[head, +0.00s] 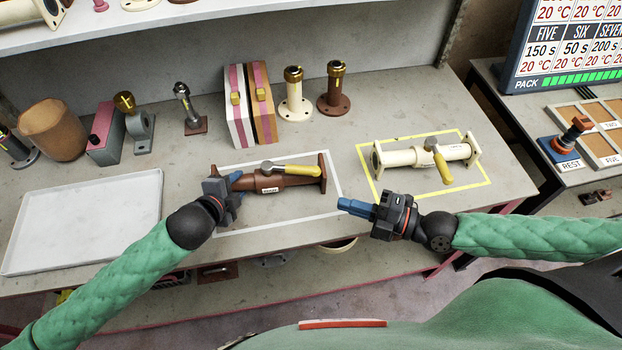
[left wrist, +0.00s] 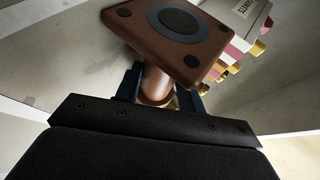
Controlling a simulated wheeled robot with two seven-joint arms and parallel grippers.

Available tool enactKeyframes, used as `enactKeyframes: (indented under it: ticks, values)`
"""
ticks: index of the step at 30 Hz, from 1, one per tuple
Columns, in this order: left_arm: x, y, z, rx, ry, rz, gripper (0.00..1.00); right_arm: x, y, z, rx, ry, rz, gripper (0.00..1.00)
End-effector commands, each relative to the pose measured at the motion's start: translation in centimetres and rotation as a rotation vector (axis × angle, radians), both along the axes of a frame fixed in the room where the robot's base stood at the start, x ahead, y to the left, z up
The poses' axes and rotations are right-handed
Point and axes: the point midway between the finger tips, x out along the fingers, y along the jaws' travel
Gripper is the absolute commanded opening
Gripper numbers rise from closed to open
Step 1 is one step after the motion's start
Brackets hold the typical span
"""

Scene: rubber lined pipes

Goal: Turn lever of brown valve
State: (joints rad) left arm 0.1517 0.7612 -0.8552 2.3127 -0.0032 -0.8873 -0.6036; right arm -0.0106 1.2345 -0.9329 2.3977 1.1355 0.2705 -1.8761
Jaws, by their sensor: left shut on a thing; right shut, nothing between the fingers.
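The brown valve (head: 270,182) lies on its side inside a white outlined rectangle on the bench. Its yellow lever (head: 292,170) lies along the body, pointing right. My left gripper (head: 236,186) is shut on the brown valve's pipe near its left flange, and the blue fingers straddle the pipe. The square brown flange (left wrist: 180,35) and the pipe between the fingers (left wrist: 158,85) show in the left wrist view; the lever is not seen there. My right gripper (head: 355,208) is shut and empty, in front of and to the right of the valve, apart from it.
A cream valve (head: 424,155) with a yellow lever lies in a yellow outline to the right. A white tray (head: 80,228) lies at the left. Two upright boxes (head: 250,105), flanged pipe pieces (head: 334,90) and a brown pot (head: 52,128) stand behind. Bare bench lies between the two outlines.

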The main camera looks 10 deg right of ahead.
Motion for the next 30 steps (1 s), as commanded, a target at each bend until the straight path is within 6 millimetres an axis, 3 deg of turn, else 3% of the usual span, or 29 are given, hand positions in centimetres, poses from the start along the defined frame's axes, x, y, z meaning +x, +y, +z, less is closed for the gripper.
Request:
enactKeyframes:
  ticks: [15,30]
  values:
    - [0.0,0.0,0.1,-0.001,-0.002,0.000,0.00,2.5,4.0,-0.1,0.003,0.001,0.001,0.00]
    - [0.0,0.0,0.1,-0.001,-0.002,0.000,0.00,3.7,6.0,-0.3,0.003,0.001,0.000,0.00]
